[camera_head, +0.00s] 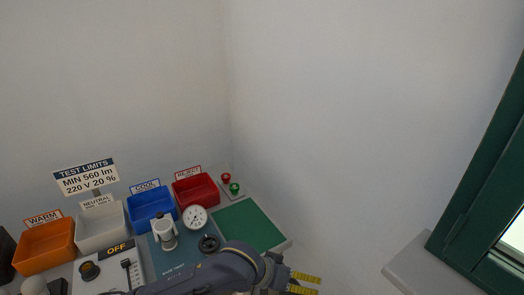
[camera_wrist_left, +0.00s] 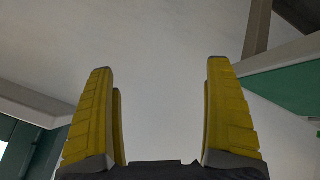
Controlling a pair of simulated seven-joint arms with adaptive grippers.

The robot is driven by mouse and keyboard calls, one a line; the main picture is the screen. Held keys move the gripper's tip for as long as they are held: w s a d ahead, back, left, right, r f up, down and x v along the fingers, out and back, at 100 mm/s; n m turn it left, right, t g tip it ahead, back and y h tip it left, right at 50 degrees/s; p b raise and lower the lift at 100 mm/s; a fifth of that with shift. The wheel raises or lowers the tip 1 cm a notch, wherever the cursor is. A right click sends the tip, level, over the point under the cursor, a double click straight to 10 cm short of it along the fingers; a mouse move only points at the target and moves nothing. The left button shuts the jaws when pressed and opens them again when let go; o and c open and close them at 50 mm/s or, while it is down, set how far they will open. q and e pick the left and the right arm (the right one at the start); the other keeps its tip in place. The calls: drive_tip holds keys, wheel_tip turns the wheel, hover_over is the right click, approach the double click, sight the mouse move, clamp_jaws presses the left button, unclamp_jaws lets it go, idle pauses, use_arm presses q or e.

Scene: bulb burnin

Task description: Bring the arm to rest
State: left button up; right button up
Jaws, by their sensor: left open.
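My left gripper (camera_head: 303,284) shows at the bottom of the head view, with its dark arm coming in from the lower left over the bench. Its yellow fingers reach past the bench's right edge, over open space. In the left wrist view the two yellow fingers (camera_wrist_left: 160,120) stand wide apart with nothing between them, so it is open and empty. My right gripper is in neither view.
The bench holds an orange bin (camera_head: 45,246), a white bin (camera_head: 102,228), a blue bin (camera_head: 152,209) and a red bin (camera_head: 196,190). A green mat (camera_head: 250,226), a dial gauge (camera_head: 195,217) and a white fixture (camera_head: 164,232) lie near the arm. A window sill (camera_head: 425,272) is at right.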

use_arm(q)
drive_tip(key=s+a+f+t+y, duration=0.2)
drive_tip(key=a+f+t+y, duration=0.15)
drive_tip(key=a, duration=0.75)
drive_tip(key=s+a+f+t+y, duration=0.2)
drive_tip(key=a+f, duration=0.2)
drive_tip(key=a, duration=0.6)
drive_tip(key=s+a+f+m+g+y, duration=0.15)
drive_tip(key=s+a+y, duration=0.25)
drive_tip(key=s+a, duration=0.45)
drive_tip(key=s+a+f+y, duration=0.25)
drive_tip(key=s+a, duration=0.25)
drive_tip(key=a, duration=0.6)
drive_tip(key=s+d+f+g+h, duration=0.1)
drive_tip(key=d+f+g, duration=0.15)
drive_tip(key=f, duration=1.35)
drive_tip(key=s+d+f+g+h, duration=0.1)
drive_tip(key=s+d+f+h, duration=0.15)
drive_tip(key=f, duration=1.35)
drive_tip(key=s+f+n+g, duration=0.2)
drive_tip(key=s+f+n, duration=0.1)
drive_tip(key=s+f, duration=1.6)
drive_tip(key=shift+s+d+n+h, duration=0.35)
drive_tip(key=shift+s, duration=0.4)
